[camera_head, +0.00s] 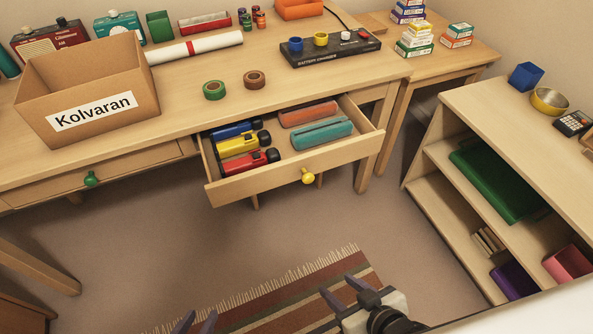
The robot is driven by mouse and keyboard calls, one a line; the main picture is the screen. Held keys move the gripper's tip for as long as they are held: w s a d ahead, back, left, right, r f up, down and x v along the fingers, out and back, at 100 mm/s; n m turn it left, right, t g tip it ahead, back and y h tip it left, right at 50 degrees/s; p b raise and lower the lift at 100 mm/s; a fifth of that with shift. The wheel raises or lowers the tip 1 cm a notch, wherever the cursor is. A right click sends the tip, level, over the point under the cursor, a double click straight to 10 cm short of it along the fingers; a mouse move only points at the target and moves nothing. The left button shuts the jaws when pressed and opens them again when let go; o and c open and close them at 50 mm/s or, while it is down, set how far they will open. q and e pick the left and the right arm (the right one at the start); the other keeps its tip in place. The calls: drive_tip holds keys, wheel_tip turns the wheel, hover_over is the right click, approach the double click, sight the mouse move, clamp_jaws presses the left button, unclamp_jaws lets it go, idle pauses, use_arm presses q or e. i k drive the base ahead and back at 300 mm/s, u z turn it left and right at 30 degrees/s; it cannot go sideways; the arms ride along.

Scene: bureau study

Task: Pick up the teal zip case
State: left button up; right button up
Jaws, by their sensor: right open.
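The teal zip case (322,134) lies in the right part of the open desk drawer (228,192), in front of an orange-brown zip case (308,113). Its top and near side show, and nothing covers it. My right gripper (337,286) is open and empty, low over the striped rug and well in front of the drawer. My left gripper (202,317) is at the bottom edge, partly cut off. Its two fingertips show apart with nothing between them. Neither gripper touches the case.
Blue, yellow and red flashlight-like items (240,143) lie in the drawer's left part. The drawer front has a yellow knob (308,176). A Kolvaran box (92,118) and tape rolls (254,78) stand on the desk. A shelf unit (430,190) stands right. Floor before the drawer is clear.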

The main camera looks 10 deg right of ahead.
sight(301, 138)
drive_tip(key=u, duration=1.75)
drive_tip(key=i, duration=1)
drive_tip(key=z, duration=2.7)
